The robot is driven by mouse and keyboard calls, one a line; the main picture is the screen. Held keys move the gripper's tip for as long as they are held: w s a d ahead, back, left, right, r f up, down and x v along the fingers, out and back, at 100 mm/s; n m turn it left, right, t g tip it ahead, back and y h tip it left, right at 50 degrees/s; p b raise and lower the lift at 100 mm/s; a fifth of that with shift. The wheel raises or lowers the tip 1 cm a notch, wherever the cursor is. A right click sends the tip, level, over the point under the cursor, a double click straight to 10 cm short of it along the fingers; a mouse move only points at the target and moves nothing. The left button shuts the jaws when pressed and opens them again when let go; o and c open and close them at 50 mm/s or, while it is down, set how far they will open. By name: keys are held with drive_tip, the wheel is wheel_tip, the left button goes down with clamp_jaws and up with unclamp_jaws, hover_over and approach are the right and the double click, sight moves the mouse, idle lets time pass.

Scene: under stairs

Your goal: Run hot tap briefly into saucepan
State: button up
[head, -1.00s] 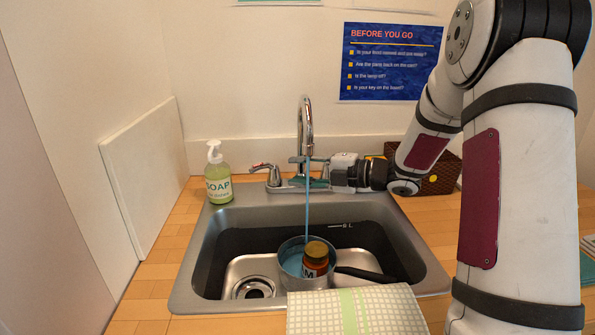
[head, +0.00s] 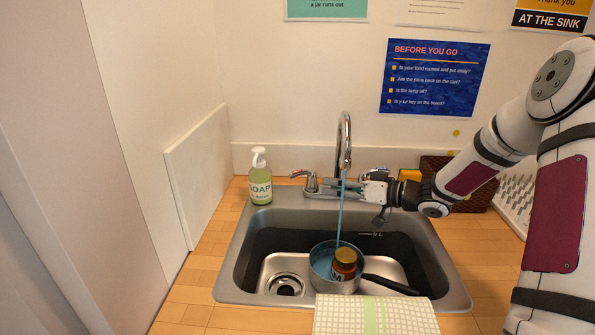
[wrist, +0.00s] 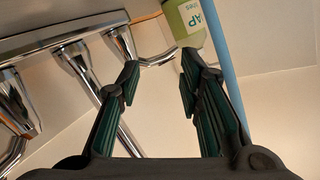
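The chrome tap (head: 344,140) stands behind the sink, with a thin blue stream (head: 340,218) running from its spout into the saucepan (head: 324,262). The saucepan sits in the basin, black handle to the right, with blue water and a dark-lidded jar (head: 344,266) inside. The left tap handle (head: 310,182) has a red mark on its lever. My gripper (head: 328,186) is beside the spout base, just right of that handle. In the wrist view my gripper (wrist: 156,66) is open and empty. A chrome lever (wrist: 160,58) shows at its fingertips; contact is unclear.
A soap bottle (head: 260,180) stands left of the tap. A checked towel (head: 345,315) lies over the sink's front edge. A dark woven basket (head: 480,195) stands right of the tap. The drain (head: 284,284) is left of the saucepan. The wooden counter at left is clear.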

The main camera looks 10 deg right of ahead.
sight(299, 175)
drive_tip(key=w+a+m+p, duration=0.1)
drive_tip(key=w+a+m, duration=0.2)
drive_tip(key=m, duration=0.1)
drive_tip(key=w+a+m+p, duration=0.1)
drive_tip(key=w+a+m, duration=0.1)
drive_tip(key=m, duration=0.3)
drive_tip(key=w+a+m+p, duration=0.1)
drive_tip(key=w+a+m, duration=0.2)
drive_tip(key=w+m, duration=0.1)
drive_tip(key=shift+w+a+f+m, duration=0.15)
drive_tip(key=shift+a+m, duration=0.15)
drive_tip(key=shift+m, duration=0.4)
clamp_jaws()
